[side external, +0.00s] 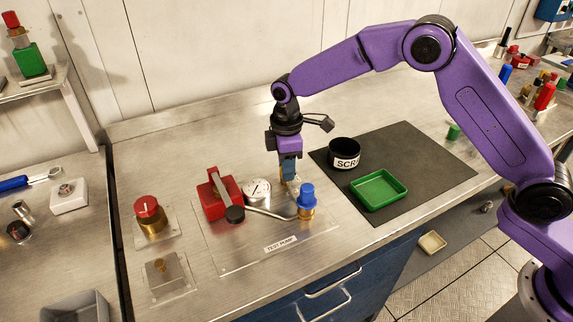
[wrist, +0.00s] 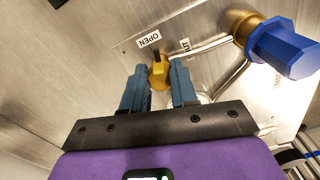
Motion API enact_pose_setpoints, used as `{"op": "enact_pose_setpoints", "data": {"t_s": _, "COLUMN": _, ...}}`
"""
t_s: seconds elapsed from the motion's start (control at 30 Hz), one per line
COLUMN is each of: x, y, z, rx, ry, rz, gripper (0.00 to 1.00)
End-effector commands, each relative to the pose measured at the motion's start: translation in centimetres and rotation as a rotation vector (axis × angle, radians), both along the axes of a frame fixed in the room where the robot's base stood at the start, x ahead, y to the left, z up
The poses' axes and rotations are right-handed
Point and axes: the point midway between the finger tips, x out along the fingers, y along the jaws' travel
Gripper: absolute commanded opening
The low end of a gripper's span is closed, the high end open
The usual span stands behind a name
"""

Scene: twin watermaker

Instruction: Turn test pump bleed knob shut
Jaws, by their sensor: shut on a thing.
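The yellow bleed knob (wrist: 159,76) sits between my gripper's (wrist: 158,70) two blue fingertips in the wrist view, and the gripper is shut on it. An OPEN label (wrist: 149,39) lies just beyond it to the left; a partly visible label ending in UT (wrist: 185,46) lies to the right. A small dark mark shows at the knob's far end, between the labels; its exact setting is hard to tell. In the side view my gripper (side external: 290,178) points down at the back of the test pump plate (side external: 235,258), and the fingers mostly hide the knob.
A blue-capped brass fitting (side external: 307,197) stands close to the right of my gripper, joined by a metal pipe. A gauge (side external: 256,190) and red pump body (side external: 219,193) stand left. A black SCRAP-type cup (side external: 344,149) and green tray (side external: 379,190) sit on a dark mat.

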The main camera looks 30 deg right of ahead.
Motion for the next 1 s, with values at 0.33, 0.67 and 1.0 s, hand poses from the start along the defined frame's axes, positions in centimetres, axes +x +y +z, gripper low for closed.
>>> {"op": "enact_pose_setpoints", "data": {"t_s": 0.33, "x": -0.13, "y": 0.13, "z": 0.1, "rx": 0.001, "ry": -0.001, "rz": -0.329, "gripper": 0.0}}
{"op": "enact_pose_setpoints", "data": {"t_s": 0.67, "x": -0.22, "y": 0.23, "z": 0.12, "rx": 0.0, "ry": -0.001, "rz": -0.642, "gripper": 0.0}}
{"op": "enact_pose_setpoints", "data": {"t_s": 1.0, "x": -0.24, "y": 0.31, "z": 0.14, "rx": 0.002, "ry": -0.002, "rz": -0.959, "gripper": 0.0}}
